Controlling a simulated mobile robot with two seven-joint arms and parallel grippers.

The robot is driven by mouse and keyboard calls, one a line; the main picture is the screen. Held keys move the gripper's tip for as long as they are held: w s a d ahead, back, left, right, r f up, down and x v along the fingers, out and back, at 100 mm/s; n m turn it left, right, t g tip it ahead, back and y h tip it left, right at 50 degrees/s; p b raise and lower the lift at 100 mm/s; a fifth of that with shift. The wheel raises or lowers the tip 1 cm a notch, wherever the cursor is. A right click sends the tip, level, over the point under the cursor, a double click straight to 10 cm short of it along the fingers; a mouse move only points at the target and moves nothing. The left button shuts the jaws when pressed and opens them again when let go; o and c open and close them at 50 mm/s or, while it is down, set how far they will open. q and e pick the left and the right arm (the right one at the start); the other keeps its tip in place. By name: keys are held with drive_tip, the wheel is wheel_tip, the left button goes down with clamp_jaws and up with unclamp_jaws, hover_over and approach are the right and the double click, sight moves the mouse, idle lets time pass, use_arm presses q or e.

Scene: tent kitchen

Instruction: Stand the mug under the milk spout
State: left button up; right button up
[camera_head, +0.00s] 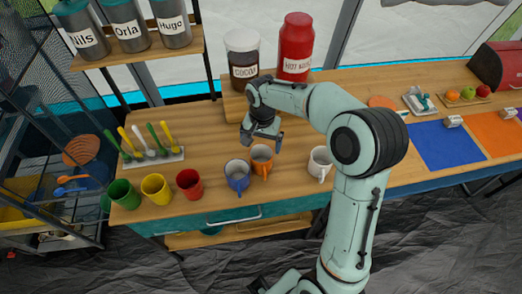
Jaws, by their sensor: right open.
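Several mugs stand in a row on the wooden counter: a green one (123,194), a yellow one (156,189), a red one (189,186), a blue one (237,177), an orange one (261,160) and a white one (319,163). My right gripper (262,142) is open and empty, just above and behind the blue and orange mugs. A red dispenser (297,45) with a partly legible "HOT" label stands on a raised shelf behind. I cannot make out a milk spout. At the bottom edge a cut-off part of mine shows, perhaps the left gripper (258,285).
A cocoa jar (243,60) stands beside the red dispenser. A spoon rack (152,152) is at the left, below labelled canisters (128,22) on a shelf. A blue mat (443,146) lies at right. Bare counter lies between the spoons and gripper.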

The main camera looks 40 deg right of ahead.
drive_tip(key=shift+r, duration=1)
drive_tip(key=c, duration=0.3)
drive_tip(key=shift+s+a+r, duration=0.25)
drive_tip(key=shift+s+r, duration=0.05)
drive_tip(key=shift+s, duration=0.2)
drive_tip(key=c, duration=0.6)
drive_tip(key=shift+m, duration=0.8)
drive_tip(key=s, duration=0.1)
drive_tip(key=s+a+b, duration=0.1)
drive_tip(key=s, duration=0.1)
drive_tip(key=s+a+r, duration=0.1)
drive_tip(key=s, duration=0.1)
drive_tip(key=shift+a+b, duration=0.1)
drive_tip(key=shift+b, duration=0.2)
drive_tip(key=shift+c, duration=0.9)
hover_over(265, 174)
wheel_tip(265, 174, down, 7)
use_arm(q)
drive_tip(key=shift+s+f+b, duration=0.25)
drive_tip(key=shift+s+f, duration=0.15)
drive_tip(key=shift+f, duration=0.35)
drive_tip(key=shift+s+f+b, duration=0.25)
drive_tip(key=shift+s+f, duration=0.1)
drive_tip(key=shift+f, duration=0.35)
use_arm(e)
drive_tip(key=shift+f, duration=3)
